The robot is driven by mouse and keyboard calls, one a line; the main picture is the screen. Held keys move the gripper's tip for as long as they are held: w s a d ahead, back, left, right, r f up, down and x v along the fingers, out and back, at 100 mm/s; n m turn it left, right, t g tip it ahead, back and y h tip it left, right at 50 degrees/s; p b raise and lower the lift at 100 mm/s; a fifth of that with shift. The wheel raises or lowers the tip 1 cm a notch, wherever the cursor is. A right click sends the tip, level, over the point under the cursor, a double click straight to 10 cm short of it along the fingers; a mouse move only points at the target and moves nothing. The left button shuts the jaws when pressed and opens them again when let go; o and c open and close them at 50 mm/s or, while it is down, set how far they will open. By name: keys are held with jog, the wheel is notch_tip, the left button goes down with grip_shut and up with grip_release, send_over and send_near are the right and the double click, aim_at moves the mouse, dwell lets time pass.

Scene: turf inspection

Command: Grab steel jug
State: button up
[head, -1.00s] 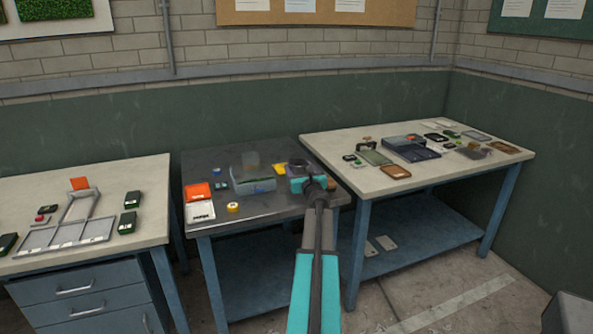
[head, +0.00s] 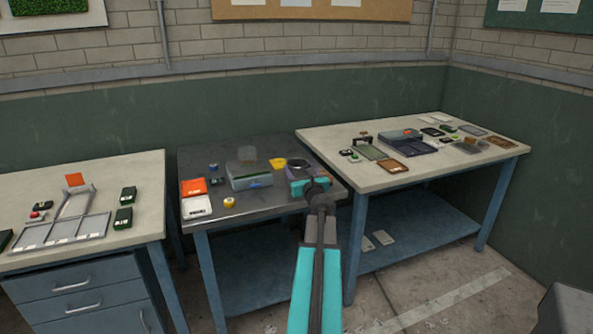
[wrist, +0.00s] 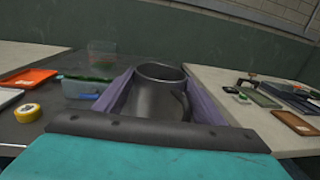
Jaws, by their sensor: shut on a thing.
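The steel jug (wrist: 157,95) is a dark grey metal vessel with an open round mouth and a handle on its right side. In the wrist view it stands upright between the two purple fingers of my gripper (wrist: 160,100), which are shut on its sides. In the head view the jug (head: 299,165) shows at the right end of the dark middle table, with my gripper (head: 305,180) in front of it. My gripper and arm hide much of its lower part, and I cannot tell whether its base touches the table.
Left of the jug are a clear box (head: 249,178), a yellow item (head: 278,163), yellow tape (head: 229,202), an orange tray (head: 193,187) and a white tray (head: 196,207). The right table (head: 345,172) holds trays and boxes. The left table (head: 140,170) holds a sectioned tray (head: 62,231).

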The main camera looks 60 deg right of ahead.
jog(key=shift+a+r+v, duration=0.1)
jog(key=shift+r+v, duration=0.05)
jog(key=shift+v, duration=1.45)
jog(key=shift+a+r+v, duration=0.1)
jog(key=shift+r+v, duration=0.1)
jog(key=shift+v, duration=1.4)
jog(key=shift+w, duration=0.15)
jog(key=shift+w+a, duration=0.1)
jog(key=shift+a, duration=0.05)
